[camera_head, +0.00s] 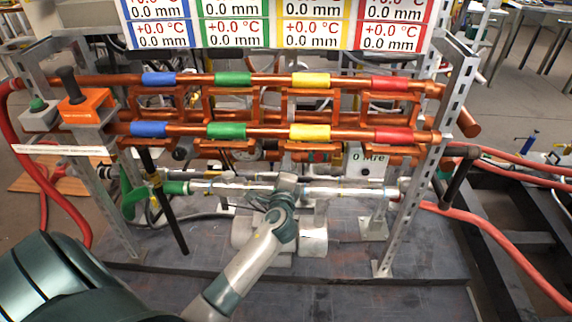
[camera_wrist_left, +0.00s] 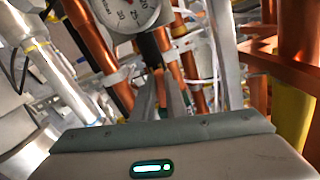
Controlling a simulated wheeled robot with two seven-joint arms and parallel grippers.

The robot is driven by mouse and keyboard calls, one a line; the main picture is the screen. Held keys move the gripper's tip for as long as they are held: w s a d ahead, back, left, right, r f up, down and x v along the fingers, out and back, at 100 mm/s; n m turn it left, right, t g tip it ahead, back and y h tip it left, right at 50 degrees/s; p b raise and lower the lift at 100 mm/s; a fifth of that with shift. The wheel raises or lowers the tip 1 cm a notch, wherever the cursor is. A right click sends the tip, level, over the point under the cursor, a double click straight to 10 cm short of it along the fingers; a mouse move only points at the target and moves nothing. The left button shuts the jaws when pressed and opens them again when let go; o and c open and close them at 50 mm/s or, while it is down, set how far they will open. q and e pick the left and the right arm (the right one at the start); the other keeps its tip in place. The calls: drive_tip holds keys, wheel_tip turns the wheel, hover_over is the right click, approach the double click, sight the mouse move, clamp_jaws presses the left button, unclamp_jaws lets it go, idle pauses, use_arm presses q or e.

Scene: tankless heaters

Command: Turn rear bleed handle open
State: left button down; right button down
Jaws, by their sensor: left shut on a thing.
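My left gripper (camera_head: 287,182) reaches the pipework low in the middle of the heater rig, in front of the pale horizontal pipe. In the left wrist view my two grey fingers (camera_wrist_left: 172,98) are close together around a narrow orange part (camera_wrist_left: 162,84). A black piece (camera_wrist_left: 149,46) stands just above it. I cannot tell whether this part is the rear bleed handle, since the fingers and the rig hide most of it. My right gripper is not in view.
Copper pipes with coloured bands (camera_head: 232,79) cross above my left gripper. A round gauge (camera_wrist_left: 128,12) is close above the fingers. A black rod (camera_head: 170,215) slants down at left. Metal posts (camera_head: 418,190) frame the rig; red hoses (camera_head: 500,235) run at right.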

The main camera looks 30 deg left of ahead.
use_arm(q)
drive_tip(key=shift+a+f+n+b, duration=0.15)
drive_tip(key=shift+n+b, duration=0.3)
drive_tip(key=shift+n, duration=0.65)
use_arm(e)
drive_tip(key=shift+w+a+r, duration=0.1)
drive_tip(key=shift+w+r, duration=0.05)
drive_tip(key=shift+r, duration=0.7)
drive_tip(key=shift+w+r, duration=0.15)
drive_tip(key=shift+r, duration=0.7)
use_arm(q)
drive_tip(key=c, duration=1.8)
unclamp_jaws()
drive_tip(key=shift+s, duration=0.1)
